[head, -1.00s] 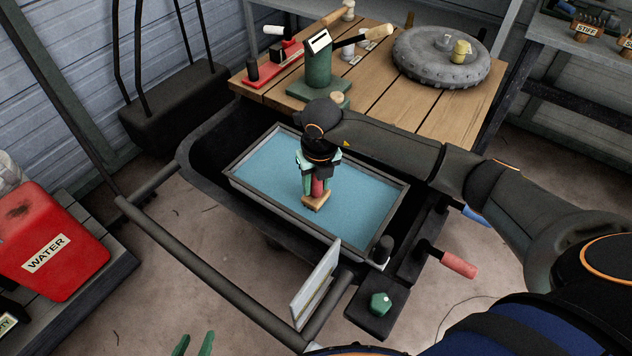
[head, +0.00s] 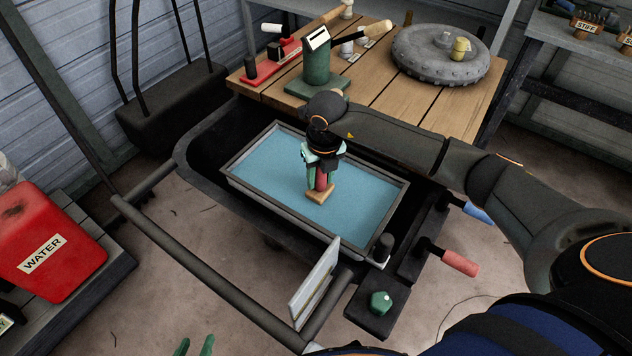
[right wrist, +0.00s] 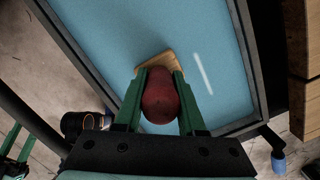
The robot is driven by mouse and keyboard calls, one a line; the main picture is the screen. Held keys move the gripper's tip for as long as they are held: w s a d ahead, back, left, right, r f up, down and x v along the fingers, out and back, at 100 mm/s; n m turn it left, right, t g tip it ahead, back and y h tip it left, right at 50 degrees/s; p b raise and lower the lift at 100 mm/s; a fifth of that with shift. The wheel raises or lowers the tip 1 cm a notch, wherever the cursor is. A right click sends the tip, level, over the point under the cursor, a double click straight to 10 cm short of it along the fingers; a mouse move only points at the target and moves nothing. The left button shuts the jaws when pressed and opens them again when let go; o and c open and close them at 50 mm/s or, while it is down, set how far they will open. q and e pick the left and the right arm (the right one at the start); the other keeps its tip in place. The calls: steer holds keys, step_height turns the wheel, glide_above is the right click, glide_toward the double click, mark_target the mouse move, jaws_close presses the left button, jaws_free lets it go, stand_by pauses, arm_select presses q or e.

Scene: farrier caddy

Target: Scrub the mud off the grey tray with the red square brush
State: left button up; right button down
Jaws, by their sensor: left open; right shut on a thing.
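The grey-rimmed tray (head: 272,211) has a flat blue inside and sits in a black basin. No brown mud shows on it. My right gripper (head: 321,178) is shut on the red handle of the brush (head: 320,195), over the middle of the tray. The handle (right wrist: 160,97) and a corner of its tan wooden block show between the green fingers in the right wrist view. The bristles are hidden, and I cannot tell whether they touch the blue surface. A pale streak (right wrist: 203,73) lies beside the brush. My left gripper (head: 194,346) is open and empty at the bottom edge.
A wooden table (head: 425,112) behind holds a green stand (head: 317,70), a red rack (head: 272,65) and a grey round disc (head: 440,55). A dark bar (head: 225,285) and upright panel (head: 316,283) stand in front. A red water can (head: 45,245) is at left.

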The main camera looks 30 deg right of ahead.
steer(key=shift+w+d+r+b, duration=0.1)
steer(key=shift+w+d+b, duration=0.1)
steer(key=shift+w+d, duration=0.3)
steer(key=shift+w+d+b, duration=0.15)
steer(key=shift+w+d, duration=0.1)
steer(key=shift+d, duration=0.45)
steer(key=shift+s+a, duration=0.1)
steer(key=shift+s+a+p, duration=0.25)
steer(key=shift+s+a, duration=0.05)
steer(key=shift+a, duration=0.2)
steer(key=shift+s+a+p, duration=0.25)
steer(key=shift+a, duration=0.25)
steer(key=shift+s+a+f+p, duration=0.15)
steer(key=shift+s+a, duration=0.2)
steer(key=shift+a, duration=0.2)
steer(key=shift+s+a+f+p, duration=0.15)
steer(key=shift+s+a, duration=0.15)
steer(key=shift+a, duration=0.2)
steer(key=shift+r, duration=0.1)
steer(key=shift+w+d+r+b, duration=0.1)
steer(key=shift+w+d+b, duration=0.45)
steer(key=shift+d, duration=0.55)
steer(key=shift+w+d+b, duration=0.25)
steer(key=shift+w+d, duration=0.45)
steer(key=shift+d, duration=0.4)
